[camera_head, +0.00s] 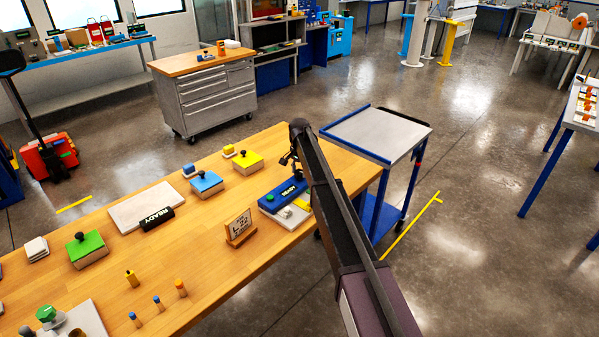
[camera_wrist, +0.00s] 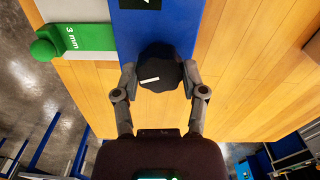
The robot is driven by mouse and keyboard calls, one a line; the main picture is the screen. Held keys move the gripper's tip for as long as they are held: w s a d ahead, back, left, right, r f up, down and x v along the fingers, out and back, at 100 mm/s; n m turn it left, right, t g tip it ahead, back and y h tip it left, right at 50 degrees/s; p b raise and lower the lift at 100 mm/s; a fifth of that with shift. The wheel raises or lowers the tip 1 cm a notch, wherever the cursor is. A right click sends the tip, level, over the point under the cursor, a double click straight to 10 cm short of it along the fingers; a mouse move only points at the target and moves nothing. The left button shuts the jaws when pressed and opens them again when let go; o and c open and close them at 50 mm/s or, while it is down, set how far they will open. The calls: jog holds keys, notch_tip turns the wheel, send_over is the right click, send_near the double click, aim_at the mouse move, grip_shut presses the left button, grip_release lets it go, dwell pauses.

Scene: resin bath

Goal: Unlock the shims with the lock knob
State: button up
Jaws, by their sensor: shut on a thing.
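The lock knob (camera_wrist: 160,64) is black and lobed, with a white line on its top that lies nearly level, slightly tilted, in the wrist view. It sits at the end of a blue housing (camera_wrist: 155,30). My gripper (camera_wrist: 160,80) is shut on the knob, one finger on each side. A green shim (camera_wrist: 88,40) marked 3 mm, with a round green grip, sticks out beside the housing.
The wooden bench (camera_head: 200,255) carries blue, yellow and green stamp-like blocks, a sign on a stand (camera_head: 238,228), several small pegs and a white plate (camera_head: 140,206). A blue-framed cart (camera_head: 375,135) stands beyond the bench's right end.

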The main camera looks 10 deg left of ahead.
jog(key=n, duration=0.7)
jog(key=shift+s, duration=0.1)
jog(key=n, duration=0.6)
jog(key=shift+n, duration=0.4)
jog(key=o, duration=1.1)
jog(key=shift+o, duration=0.2)
jog(key=shift+m, duration=0.3)
